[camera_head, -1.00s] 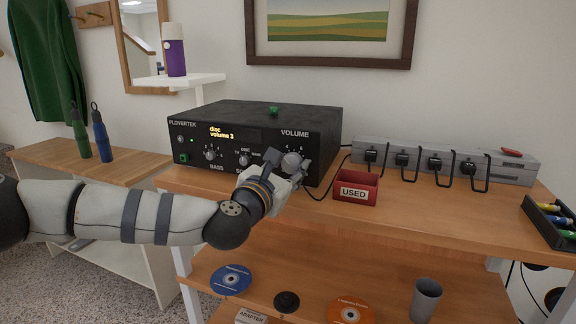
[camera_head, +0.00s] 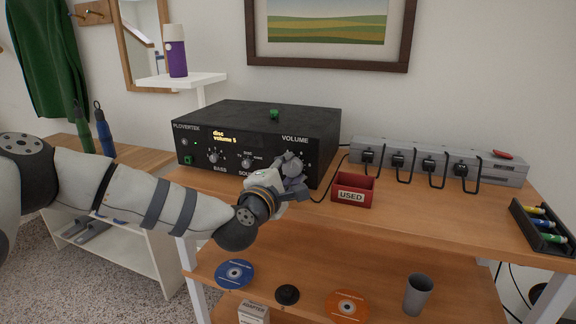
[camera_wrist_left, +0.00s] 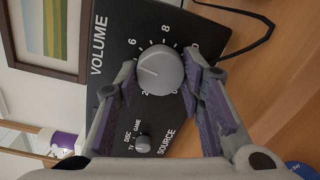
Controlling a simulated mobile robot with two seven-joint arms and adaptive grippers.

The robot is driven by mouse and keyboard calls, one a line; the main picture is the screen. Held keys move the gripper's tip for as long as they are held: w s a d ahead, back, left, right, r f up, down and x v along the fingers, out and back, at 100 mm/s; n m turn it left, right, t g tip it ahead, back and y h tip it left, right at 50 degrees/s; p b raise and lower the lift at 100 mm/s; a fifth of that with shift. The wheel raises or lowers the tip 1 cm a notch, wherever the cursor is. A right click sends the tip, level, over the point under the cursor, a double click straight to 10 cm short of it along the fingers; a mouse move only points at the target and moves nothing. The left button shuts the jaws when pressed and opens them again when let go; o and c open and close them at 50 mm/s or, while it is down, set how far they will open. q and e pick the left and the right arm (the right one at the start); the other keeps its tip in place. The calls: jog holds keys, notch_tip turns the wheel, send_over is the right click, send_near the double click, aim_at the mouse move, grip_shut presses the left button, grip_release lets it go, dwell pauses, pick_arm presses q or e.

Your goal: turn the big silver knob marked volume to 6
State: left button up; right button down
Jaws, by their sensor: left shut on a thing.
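The black amplifier (camera_head: 250,125) stands on the wooden shelf top, and its yellow display reads "disc" and what looks like "volume 5". The big silver volume knob (camera_head: 293,164) is at the right of its front, partly hidden by my left gripper (camera_head: 292,176). In the left wrist view the round knob (camera_wrist_left: 160,72) sits between the two fingers of my left gripper (camera_wrist_left: 160,80), which is shut on it. Dial numbers such as 6 and 8 show around the knob. My right gripper is out of view.
A small red box marked USED (camera_head: 353,190) stands just right of the gripper. A power strip (camera_head: 440,160) with several black plugs lies behind it. Small bass (camera_head: 214,156) and source (camera_head: 247,162) knobs are left of the volume knob. A lower shelf holds discs and a grey cup (camera_head: 417,294).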

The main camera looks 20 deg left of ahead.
pick_arm(q)
jog(key=shift+r+m+p, duration=0.1)
jog(key=shift+m+p, duration=0.55)
jog(key=shift+m, duration=0.85)
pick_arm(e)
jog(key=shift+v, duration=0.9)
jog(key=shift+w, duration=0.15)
pick_arm(q)
jog(key=o, duration=1.1)
jog(key=shift+o, duration=0.2)
jog(key=s, duration=1.2)
jog(key=shift+a+r, duration=0.15)
jog(key=shift+a, duration=0.15)
